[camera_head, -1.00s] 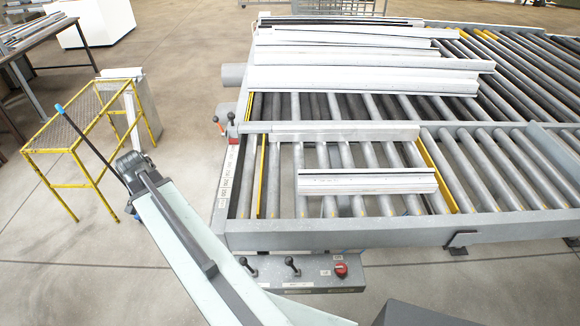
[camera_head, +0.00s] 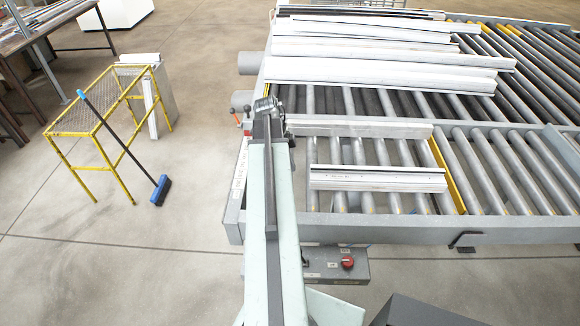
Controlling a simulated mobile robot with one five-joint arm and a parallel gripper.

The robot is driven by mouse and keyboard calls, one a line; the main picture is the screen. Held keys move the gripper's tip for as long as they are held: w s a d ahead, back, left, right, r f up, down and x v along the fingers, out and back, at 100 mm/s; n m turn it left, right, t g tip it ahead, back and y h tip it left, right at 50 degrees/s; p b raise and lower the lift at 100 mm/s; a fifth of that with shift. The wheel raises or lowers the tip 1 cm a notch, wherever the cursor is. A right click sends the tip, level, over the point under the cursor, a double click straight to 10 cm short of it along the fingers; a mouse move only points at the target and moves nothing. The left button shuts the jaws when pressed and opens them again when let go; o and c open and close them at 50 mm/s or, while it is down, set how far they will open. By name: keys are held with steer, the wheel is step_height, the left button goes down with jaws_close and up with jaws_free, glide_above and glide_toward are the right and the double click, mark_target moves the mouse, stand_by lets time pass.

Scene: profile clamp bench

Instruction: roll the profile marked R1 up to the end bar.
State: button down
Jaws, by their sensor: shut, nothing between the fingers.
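A pale metal profile (camera_head: 378,179) lies crosswise on the rollers in the near lane of the bench. Another pale profile (camera_head: 360,129) lies behind it, along the grey divider beam. I cannot read an R1 mark on either one. A yellow bar (camera_head: 446,175) crosses the near lane just right of the front profile; I cannot tell whether it is the end bar. My gripper (camera_head: 268,104) is small in view at the far end of my arm, over the bench's left end. It is shut and empty, left of both profiles and apart from them.
Several long profiles (camera_head: 390,72) lie stacked on the far rollers. A control box with a red knob (camera_head: 347,262) hangs at the bench's front. A yellow stand (camera_head: 108,128) with a blue broom (camera_head: 161,189) leaning on it stands left. Floor between stand and bench is clear.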

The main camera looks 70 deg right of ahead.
steer(key=s+d+f+b, duration=0.2)
steer(key=s+f+b, duration=0.1)
steer(key=s+f, duration=0.1)
steer(key=shift+s+f, duration=0.3)
steer(key=shift+s, duration=0.2)
